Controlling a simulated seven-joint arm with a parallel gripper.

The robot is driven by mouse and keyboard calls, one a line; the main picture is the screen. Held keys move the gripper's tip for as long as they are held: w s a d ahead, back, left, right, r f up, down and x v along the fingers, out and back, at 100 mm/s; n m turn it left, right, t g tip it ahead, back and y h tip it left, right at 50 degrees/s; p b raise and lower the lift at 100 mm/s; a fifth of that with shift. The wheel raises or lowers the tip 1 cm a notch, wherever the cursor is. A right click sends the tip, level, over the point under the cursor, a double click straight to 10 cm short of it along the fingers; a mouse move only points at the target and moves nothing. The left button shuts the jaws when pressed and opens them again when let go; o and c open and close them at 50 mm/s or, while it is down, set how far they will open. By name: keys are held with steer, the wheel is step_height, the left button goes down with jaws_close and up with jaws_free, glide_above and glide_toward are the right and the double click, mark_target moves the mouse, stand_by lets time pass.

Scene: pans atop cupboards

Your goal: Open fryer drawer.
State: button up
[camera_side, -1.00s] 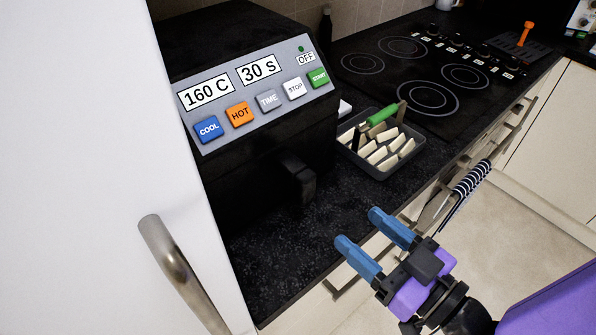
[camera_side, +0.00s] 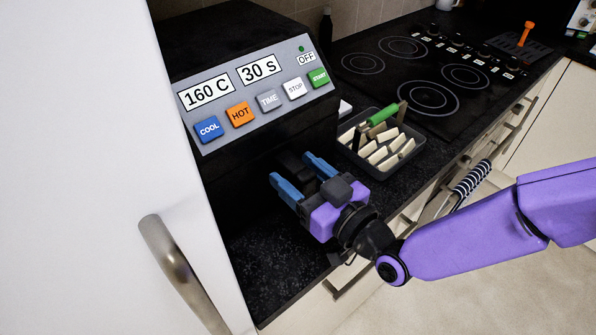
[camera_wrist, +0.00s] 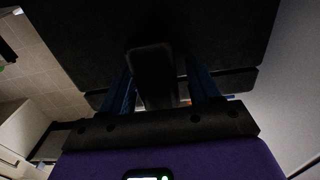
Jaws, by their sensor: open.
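The black fryer (camera_side: 240,45) stands on the dark counter and has a grey panel reading 160 C, 30 S and OFF. Its drawer front looks closed. The black drawer handle (camera_side: 292,166) juts out from the drawer front, partly hidden behind my gripper in the side view. My gripper (camera_side: 296,172) is open, with its blue fingers pointing at the fryer, one on each side of the handle. In the wrist view the handle (camera_wrist: 152,75) lies between the two blue fingers (camera_wrist: 160,90). I cannot tell whether the fingers touch it.
A dark tray (camera_side: 385,172) of pale sticks with green-handled tongs (camera_side: 382,116) sits right of the fryer. A white door with a metal handle (camera_side: 178,262) stands at left. The black hob (camera_side: 430,75) lies at back right.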

steer(key=shift+w+a, duration=0.15)
steer(key=shift+a, duration=0.05)
jaws_close()
steer(key=v, duration=2.5)
steer(key=shift+s+d, duration=0.25)
steer(key=shift+d, duration=0.05)
steer(key=shift+r, duration=0.1)
jaws_free()
steer(key=shift+s, duration=0.1)
